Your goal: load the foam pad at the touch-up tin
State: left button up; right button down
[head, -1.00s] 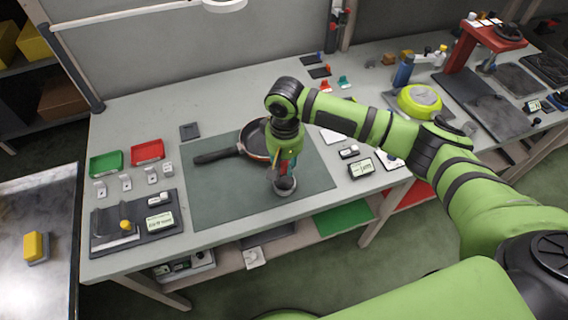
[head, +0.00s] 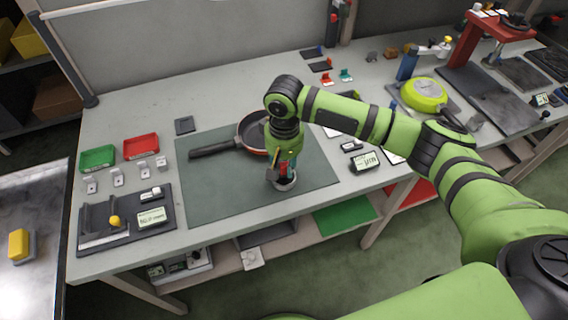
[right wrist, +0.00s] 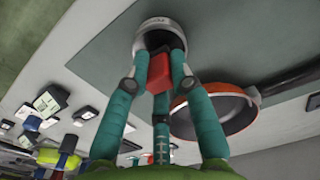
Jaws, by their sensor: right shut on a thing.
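My right gripper (head: 283,168) points down at the front of the green mat (head: 310,180). Its fingers are shut on a red block-like thing (right wrist: 159,72), which looks like the grip of the foam pad tool. A small round grey tin (head: 286,184) sits on the mat directly under the gripper; it also shows in the right wrist view (right wrist: 153,25). The red thing's lower end is at the tin's opening. I cannot tell whether it touches inside, and no pad face shows. My left gripper is not in view.
A dark pan with an orange rim (head: 247,138) lies on the mat close behind the gripper, handle to the left. Green (head: 97,158) and red (head: 141,146) trays stand at left. The mat's left part is clear.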

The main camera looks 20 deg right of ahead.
aim_at(284, 164)
jog(key=shift+f, duration=0.5)
dwell(0.6)
jog(key=shift+s+f+p, duration=0.15)
jog(key=shift+p, duration=0.35)
dwell(2.3)
notch_tip(284, 164, up, 7)
jog(key=p, duration=0.9)
dwell(0.5)
jog(key=shift+r, duration=0.2)
